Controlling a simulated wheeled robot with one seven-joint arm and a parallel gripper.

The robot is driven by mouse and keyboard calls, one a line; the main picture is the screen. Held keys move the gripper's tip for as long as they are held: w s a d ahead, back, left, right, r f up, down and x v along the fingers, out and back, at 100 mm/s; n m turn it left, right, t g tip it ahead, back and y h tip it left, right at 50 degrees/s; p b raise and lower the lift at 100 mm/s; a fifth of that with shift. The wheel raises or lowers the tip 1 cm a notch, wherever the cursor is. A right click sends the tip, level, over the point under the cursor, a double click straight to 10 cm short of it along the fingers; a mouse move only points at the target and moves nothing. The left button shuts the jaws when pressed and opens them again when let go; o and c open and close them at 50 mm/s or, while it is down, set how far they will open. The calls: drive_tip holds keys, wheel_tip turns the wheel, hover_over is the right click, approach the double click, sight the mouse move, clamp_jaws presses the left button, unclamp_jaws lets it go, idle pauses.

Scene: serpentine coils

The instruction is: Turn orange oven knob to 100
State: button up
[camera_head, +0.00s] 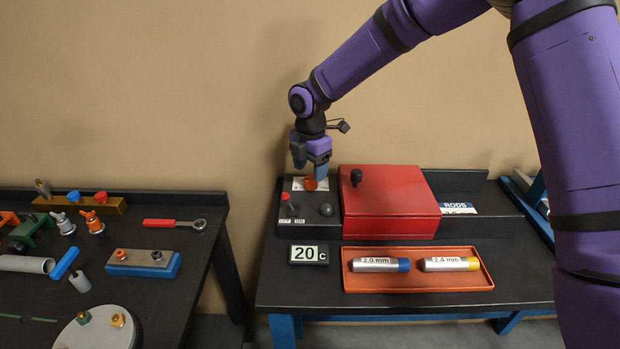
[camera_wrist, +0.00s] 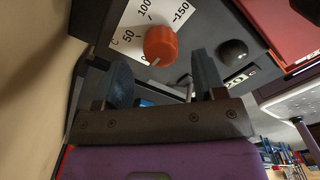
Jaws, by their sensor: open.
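The orange oven knob (camera_wrist: 160,43) sits on a white dial plate (camera_wrist: 127,32) marked 50, 100 and 150 in the wrist view. A pale pointer line on the knob's lower left edge faces away from the 100 mark. The knob (camera_head: 311,184) also shows in the head view, partly hidden by my gripper. My gripper (camera_wrist: 163,80) is open and empty, with its two blue-grey fingers apart just short of the knob; I cannot tell whether they touch it. In the head view my gripper (camera_head: 309,168) points down above the knob. The display (camera_head: 308,254) reads 20 C.
A black ball-shaped knob (camera_head: 326,210) and a red-topped switch (camera_head: 287,203) stand close to the orange knob. The red oven lid (camera_head: 390,200) with a black handle is to the right. An orange tray (camera_head: 418,286) with two labelled rods lies in front. A tool table (camera_head: 190,262) stands left.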

sight(311, 177)
drive_tip(key=shift+f, duration=1.75)
drive_tip(key=c, duration=0.9)
